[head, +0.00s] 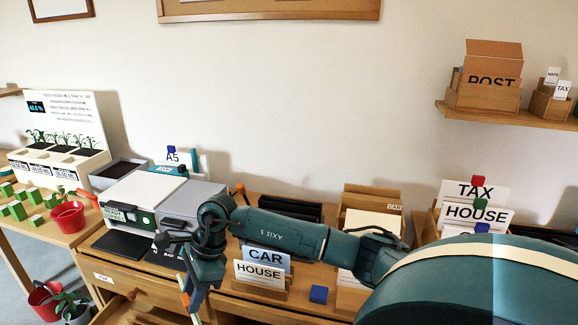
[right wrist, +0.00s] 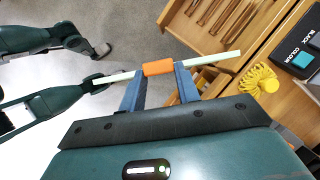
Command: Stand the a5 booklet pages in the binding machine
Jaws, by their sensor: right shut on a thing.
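A white card marked A5 (head: 173,157), with a small blue block on top, stands upright at the back behind the grey machine. A teal part (head: 168,170) shows at its foot. I cannot tell whether this is the binding machine. My right gripper (head: 188,288) hangs low in front of the desk, away from the card. In the right wrist view its blue fingers (right wrist: 160,82) are shut on the orange sleeve (right wrist: 159,67) of a thin pale rod (right wrist: 215,58). My left gripper does not show.
A white and grey machine (head: 190,200) stands on the desk. CAR (head: 264,258) and HOUSE (head: 260,275) cards stand in front, with a loose blue block (head: 319,294). An open drawer (head: 130,312) is below.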

